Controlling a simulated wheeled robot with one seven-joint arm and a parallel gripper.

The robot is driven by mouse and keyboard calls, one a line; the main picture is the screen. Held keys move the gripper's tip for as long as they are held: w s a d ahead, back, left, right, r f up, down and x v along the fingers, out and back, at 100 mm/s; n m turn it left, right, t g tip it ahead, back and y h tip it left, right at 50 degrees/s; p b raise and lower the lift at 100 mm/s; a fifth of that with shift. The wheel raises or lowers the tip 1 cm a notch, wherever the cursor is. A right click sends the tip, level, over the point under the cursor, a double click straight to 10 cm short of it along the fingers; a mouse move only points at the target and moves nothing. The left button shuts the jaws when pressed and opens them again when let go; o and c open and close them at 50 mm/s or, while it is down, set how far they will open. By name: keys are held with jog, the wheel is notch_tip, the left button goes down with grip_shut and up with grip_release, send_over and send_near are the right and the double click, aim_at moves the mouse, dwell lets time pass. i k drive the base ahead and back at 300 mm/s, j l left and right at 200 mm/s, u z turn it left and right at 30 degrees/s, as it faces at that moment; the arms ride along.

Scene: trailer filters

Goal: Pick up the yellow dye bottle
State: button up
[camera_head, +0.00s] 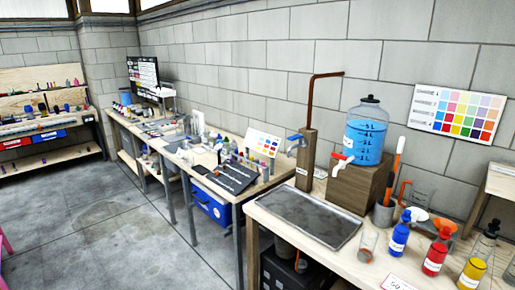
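The yellow dye bottle (471,274) stands upright near the lower right corner, on the front part of the nearest wooden bench (265,213). It has a white label, and its lower end is close to the picture's bottom edge. A red dye bottle (435,256) stands to its left, and a blue dye bottle (400,237) stands further left. A clear glass vessel with a dark top (487,243) stands right behind the yellow bottle. My gripper is not in view.
A grey metal tray (304,219) and an empty glass (368,244) are left of the bottles. A wooden block (357,187) bears a blue water jug (367,137). A grey pot (383,214) holds an orange-handled tool. Open concrete floor (110,235) lies left of the benches.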

aim_at(475, 267)
jog(key=z, duration=1.65)
jog(key=i+u, duration=0.45)
jog(key=i+l+u, duration=0.2)
jog(key=u, duration=0.25)
jog(key=i+l+u, duration=0.25)
jog(key=u, duration=0.2)
